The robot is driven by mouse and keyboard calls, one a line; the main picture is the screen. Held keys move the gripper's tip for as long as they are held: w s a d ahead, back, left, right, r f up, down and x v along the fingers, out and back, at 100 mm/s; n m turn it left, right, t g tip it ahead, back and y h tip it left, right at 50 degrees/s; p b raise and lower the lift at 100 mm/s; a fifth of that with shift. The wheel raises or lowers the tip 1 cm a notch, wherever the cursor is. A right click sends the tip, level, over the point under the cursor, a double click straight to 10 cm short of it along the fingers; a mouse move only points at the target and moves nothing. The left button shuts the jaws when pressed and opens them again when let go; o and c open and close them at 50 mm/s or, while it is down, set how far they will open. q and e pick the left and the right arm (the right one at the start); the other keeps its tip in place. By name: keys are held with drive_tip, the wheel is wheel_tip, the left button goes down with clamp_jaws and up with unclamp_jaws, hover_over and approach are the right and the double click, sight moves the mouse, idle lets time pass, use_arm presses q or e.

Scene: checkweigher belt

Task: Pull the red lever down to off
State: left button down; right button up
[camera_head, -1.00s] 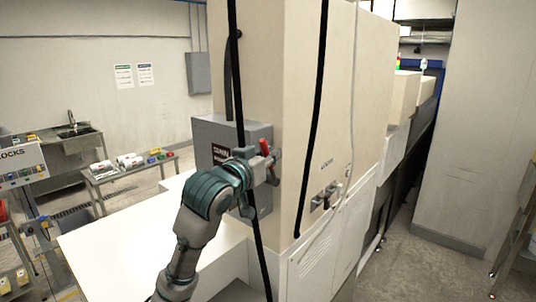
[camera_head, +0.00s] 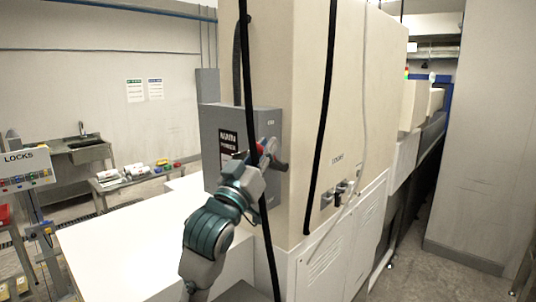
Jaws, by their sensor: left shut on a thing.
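The red lever (camera_head: 261,149) is on the right side of a grey switch box (camera_head: 219,120) with a dark label, mounted on the tall cream cabinet. Only a small red part of the lever shows; my gripper hides the rest. My left gripper (camera_head: 271,155) is at the lever, shut on it, with the arm reaching up from below. The lever's exact angle is hard to tell. My right gripper is not in view.
The cream cabinet (camera_head: 310,90) fills the middle, with black cables running down it. A white surface (camera_head: 130,235) lies below the box. A LOCKS board (camera_head: 25,165) stands at far left. Clear floor (camera_head: 440,270) lies at right.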

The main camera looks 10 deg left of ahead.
use_arm(q)
drive_tip(key=shift+r, duration=0.1)
drive_tip(key=c, duration=1.1)
unclamp_jaws()
drive_tip(key=shift+s, duration=0.2)
drive_tip(key=shift+s+f, duration=0.15)
drive_tip(key=shift+f, duration=0.1)
drive_tip(key=v, duration=1.1)
drive_tip(key=shift+s+a, duration=0.15)
drive_tip(key=shift+a, duration=0.05)
